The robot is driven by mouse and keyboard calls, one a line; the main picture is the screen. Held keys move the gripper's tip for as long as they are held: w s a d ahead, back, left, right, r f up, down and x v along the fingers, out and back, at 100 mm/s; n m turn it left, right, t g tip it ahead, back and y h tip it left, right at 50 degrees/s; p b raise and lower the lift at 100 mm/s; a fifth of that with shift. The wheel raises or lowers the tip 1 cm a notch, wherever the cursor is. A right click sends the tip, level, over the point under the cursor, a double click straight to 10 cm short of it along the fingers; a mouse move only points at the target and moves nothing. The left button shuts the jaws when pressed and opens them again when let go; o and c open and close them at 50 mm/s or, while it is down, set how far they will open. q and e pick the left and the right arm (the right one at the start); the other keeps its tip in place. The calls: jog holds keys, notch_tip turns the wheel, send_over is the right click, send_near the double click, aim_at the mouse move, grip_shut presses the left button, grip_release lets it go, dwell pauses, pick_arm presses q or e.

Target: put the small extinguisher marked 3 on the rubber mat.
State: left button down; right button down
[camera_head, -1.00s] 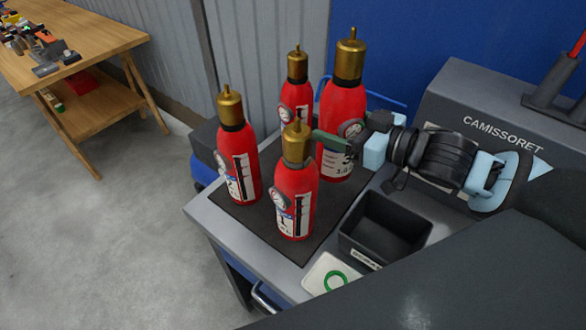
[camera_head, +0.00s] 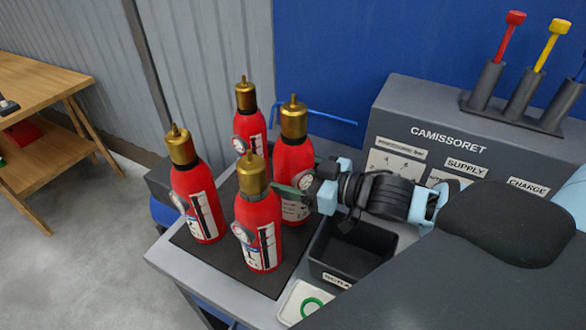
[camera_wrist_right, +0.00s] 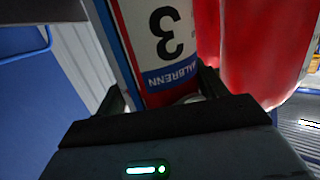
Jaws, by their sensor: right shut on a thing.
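The extinguisher marked 3 (camera_head: 293,155) is red with a brass top and stands upright at the right of a group of similar red extinguishers. Its large 3 label (camera_wrist_right: 170,35) fills the middle of the right wrist view. My right gripper (camera_head: 303,187) reaches in from the right and is shut on its body. The black rubber mat (camera_head: 213,257) lies under the group. The base of extinguisher 3 is over the mat, low; I cannot tell for sure whether it touches. My left gripper is not in view.
Other extinguishers stand close by on the mat: one in front (camera_head: 258,215), one at left (camera_head: 190,190), one behind (camera_head: 246,127). A black bin (camera_head: 340,273) and a card with a green ring (camera_head: 305,303) are to the right. The grey CAMISSORET panel (camera_head: 420,110) rises behind my arm.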

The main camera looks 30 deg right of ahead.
jog(key=shift+r, duration=0.3)
jog(key=shift+f, duration=1.95)
jog(key=shift+c, duration=0.8)
grip_release()
jog(key=shift+f, duration=0.3)
jog(key=shift+r, duration=0.1)
jog(key=v, duration=0.7)
jog(key=shift+s+p, duration=0.2)
jog(key=shift+p, duration=0.1)
jog(key=shift+d, duration=0.15)
